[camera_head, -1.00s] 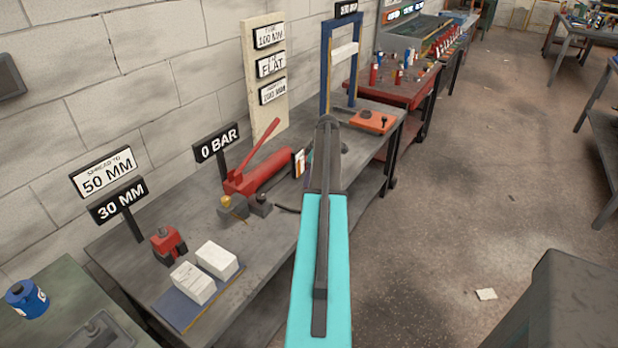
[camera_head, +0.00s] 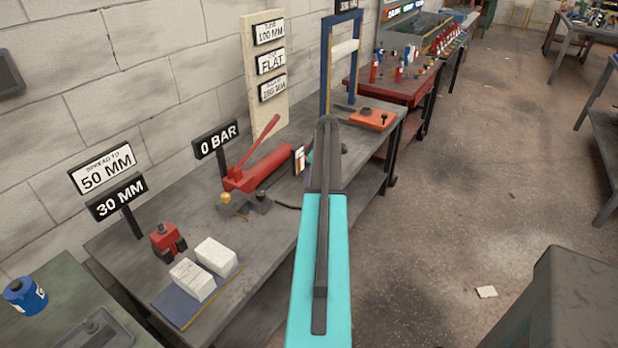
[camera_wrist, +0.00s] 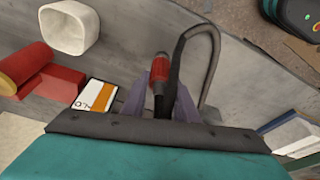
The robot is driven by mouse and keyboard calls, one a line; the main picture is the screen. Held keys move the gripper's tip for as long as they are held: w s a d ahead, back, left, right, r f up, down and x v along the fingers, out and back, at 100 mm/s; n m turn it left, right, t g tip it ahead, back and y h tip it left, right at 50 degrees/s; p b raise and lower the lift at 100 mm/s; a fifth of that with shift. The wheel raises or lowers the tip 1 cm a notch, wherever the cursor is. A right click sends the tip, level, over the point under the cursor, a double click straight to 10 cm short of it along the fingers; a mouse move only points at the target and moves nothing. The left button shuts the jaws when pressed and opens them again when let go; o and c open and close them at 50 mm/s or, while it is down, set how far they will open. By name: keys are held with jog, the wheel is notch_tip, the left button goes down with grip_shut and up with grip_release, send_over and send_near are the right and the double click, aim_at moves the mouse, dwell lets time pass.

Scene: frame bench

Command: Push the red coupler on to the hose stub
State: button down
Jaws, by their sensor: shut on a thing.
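The red coupler (camera_wrist: 160,72) is a small red cylinder with a dark end, near the middle of the wrist view. My gripper (camera_wrist: 157,92) is shut on it, with one grey-purple finger on each side. A black hose (camera_wrist: 211,48) loops up and over to the right and comes down close beside the coupler. I cannot make out a separate hose stub or tell whether the coupler touches it. In the head view my teal arm hides the coupler and most of the gripper.
A red hand pump (camera_head: 262,168) stands on the grey bench (camera_head: 180,222) left of my arm, with a striped card (camera_head: 299,160) beside it. Two white blocks (camera_head: 192,280) lie at the near end. A blue frame (camera_head: 326,65) rises at the far end.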

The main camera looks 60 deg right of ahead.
jog(key=shift+f, duration=0.1)
jog(key=c, duration=1.3)
grip_release()
jog(key=shift+c, duration=0.2)
jog(key=a+b+v, duration=0.1)
jog(key=b+v, duration=0.1)
jog(key=v, duration=1.1)
jog(key=shift+d+r+b, duration=0.35)
jog(key=shift+d+r, duration=0.05)
jog(key=shift+d, duration=0.1)
